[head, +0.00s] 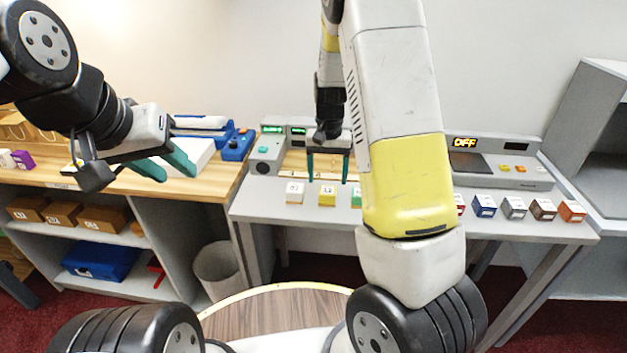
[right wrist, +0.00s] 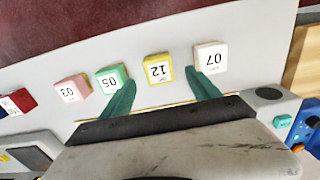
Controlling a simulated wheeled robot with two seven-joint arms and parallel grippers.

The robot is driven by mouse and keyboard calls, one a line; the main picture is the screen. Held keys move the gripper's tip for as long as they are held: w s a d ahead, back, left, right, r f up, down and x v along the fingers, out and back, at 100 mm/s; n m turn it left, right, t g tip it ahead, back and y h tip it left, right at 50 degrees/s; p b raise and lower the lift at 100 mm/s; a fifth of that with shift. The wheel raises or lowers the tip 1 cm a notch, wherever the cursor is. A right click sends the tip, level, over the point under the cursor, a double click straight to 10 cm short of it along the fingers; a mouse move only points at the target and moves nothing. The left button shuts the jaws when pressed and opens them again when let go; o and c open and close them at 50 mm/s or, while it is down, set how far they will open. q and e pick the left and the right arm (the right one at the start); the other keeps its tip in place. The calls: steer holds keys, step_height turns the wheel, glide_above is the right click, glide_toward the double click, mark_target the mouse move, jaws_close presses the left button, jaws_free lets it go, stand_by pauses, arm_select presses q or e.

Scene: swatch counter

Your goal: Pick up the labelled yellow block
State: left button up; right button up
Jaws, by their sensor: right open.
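The yellow block (head: 327,196) stands on the grey counter in a row of coloured blocks. In the right wrist view this yellow block (right wrist: 158,68) has a white label reading 12, upside down in that view. My right gripper (head: 328,167) is open and empty, fingers down, above and behind the yellow block. In the right wrist view its fingers (right wrist: 160,95) are spread, with the yellow block ahead between them and not touched. My left gripper (head: 167,168) is open and empty over the wooden counter at left, its green fingers apart.
The white 07 block (right wrist: 210,57) and the green 05 block (right wrist: 112,78) flank the yellow one closely. A pink 03 block (right wrist: 72,88) is beyond the green. Devices with displays (head: 490,163) stand behind. My right arm hides part of the row.

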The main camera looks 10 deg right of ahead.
mark_target(328, 189)
step_height(328, 189, down, 6)
steer(key=shift+w+d+f, duration=0.1)
steer(key=shift+f, duration=0.05)
steer(key=c, duration=1.4)
